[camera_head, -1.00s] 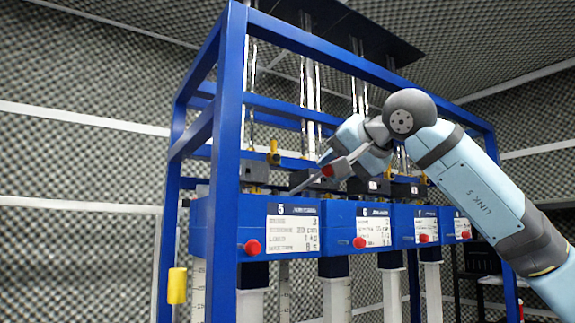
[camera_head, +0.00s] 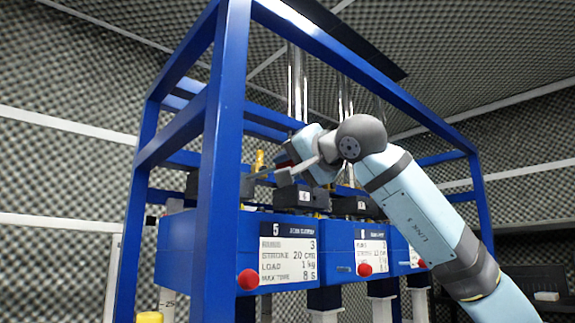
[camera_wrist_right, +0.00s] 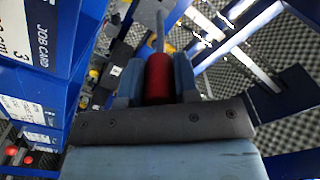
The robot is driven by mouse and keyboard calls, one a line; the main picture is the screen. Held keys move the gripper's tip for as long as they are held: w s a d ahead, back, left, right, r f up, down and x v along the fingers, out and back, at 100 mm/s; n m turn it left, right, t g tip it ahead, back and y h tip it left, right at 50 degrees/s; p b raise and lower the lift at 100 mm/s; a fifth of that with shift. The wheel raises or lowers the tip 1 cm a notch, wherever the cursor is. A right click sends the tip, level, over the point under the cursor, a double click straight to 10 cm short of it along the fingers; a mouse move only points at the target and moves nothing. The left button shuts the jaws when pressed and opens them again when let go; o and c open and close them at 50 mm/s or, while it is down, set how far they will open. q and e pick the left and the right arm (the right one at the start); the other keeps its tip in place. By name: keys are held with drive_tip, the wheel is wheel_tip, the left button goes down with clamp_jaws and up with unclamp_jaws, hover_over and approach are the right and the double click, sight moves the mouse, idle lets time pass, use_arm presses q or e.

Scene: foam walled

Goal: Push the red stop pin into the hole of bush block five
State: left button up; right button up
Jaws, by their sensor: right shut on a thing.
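My right gripper (camera_head: 293,170) is shut on the red stop pin (camera_head: 289,157), in front of the rig above the blue boxes. In the right wrist view the pin's red grip (camera_wrist_right: 158,78) sits between the two fingers, its thin grey shaft pointing away. In the head view the shaft runs left toward the dark block above box five, which I take as bush block five (camera_head: 192,184). A blue post hides much of this block. Its hole is not visible, and I cannot tell whether the shaft tip touches the block. My left gripper is not in view.
A blue frame post (camera_head: 226,120) stands close to the shaft's left end. Dark block six (camera_head: 304,197) lies just below the gripper. Box five (camera_head: 180,245) and its neighbour carry job cards and red knobs (camera_head: 248,279). Shiny vertical rods rise behind the gripper.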

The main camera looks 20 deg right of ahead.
sight(269, 171)
drive_tip(key=shift+w+a+p, duration=0.25)
drive_tip(key=shift+w+p, duration=0.15)
drive_tip(key=shift+w, duration=0.1)
drive_tip(key=shift+p+x, duration=0.85)
drive_tip(key=shift+x, duration=1.05)
drive_tip(key=shift+w+a, duration=0.15)
drive_tip(key=shift+w, duration=0.25)
drive_tip(key=shift+w+p, duration=0.1)
drive_tip(key=shift+p, duration=0.2)
